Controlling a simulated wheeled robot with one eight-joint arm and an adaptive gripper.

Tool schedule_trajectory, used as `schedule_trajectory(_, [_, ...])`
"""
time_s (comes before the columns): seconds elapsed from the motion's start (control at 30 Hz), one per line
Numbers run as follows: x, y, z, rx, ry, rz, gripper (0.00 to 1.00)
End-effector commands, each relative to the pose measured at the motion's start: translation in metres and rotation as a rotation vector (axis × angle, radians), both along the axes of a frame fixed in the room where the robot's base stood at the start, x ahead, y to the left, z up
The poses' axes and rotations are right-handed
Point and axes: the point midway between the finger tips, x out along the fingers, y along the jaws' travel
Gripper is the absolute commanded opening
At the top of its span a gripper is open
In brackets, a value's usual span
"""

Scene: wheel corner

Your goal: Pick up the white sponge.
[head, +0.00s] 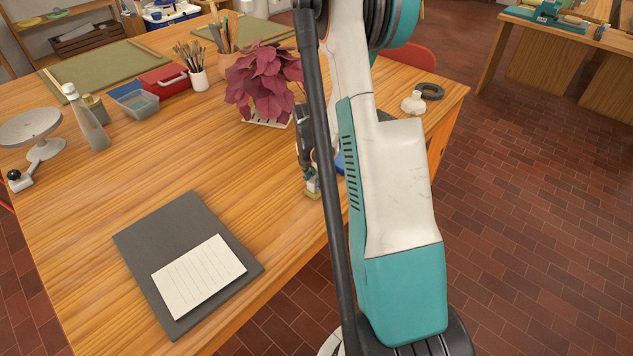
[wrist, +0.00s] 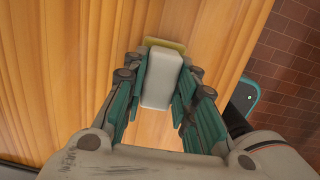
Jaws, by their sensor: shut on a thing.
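The white sponge (wrist: 161,75) is a pale block between the two teal fingers of my gripper (wrist: 162,92) in the wrist view. The fingers press on its left and right sides. A yellow-green piece (wrist: 168,43) shows at its far end; I cannot tell whether it is part of the sponge or a separate thing. In the head view my gripper (head: 311,184) points down over the wooden table (head: 200,165) near its front edge, partly hidden by my arm. I cannot tell whether the sponge touches the table.
A red-leaved plant (head: 262,78) stands just behind my gripper. A dark grey board (head: 160,238) with a lined paper (head: 198,276) lies front left. A small white bottle (head: 413,102) and a dark ring (head: 431,91) sit back right.

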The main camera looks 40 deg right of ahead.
Motion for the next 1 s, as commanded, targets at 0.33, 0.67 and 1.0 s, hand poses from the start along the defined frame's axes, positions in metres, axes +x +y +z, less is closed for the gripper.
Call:
schedule_trajectory(0.33, [0.000, 0.000, 0.051, 0.000, 0.000, 0.000, 0.03])
schedule_trajectory(0.67, [0.000, 0.000, 0.142, 0.000, 0.000, 0.000, 0.03])
schedule_trajectory(1.0, [0.000, 0.000, 0.192, 0.000, 0.000, 0.000, 0.03])
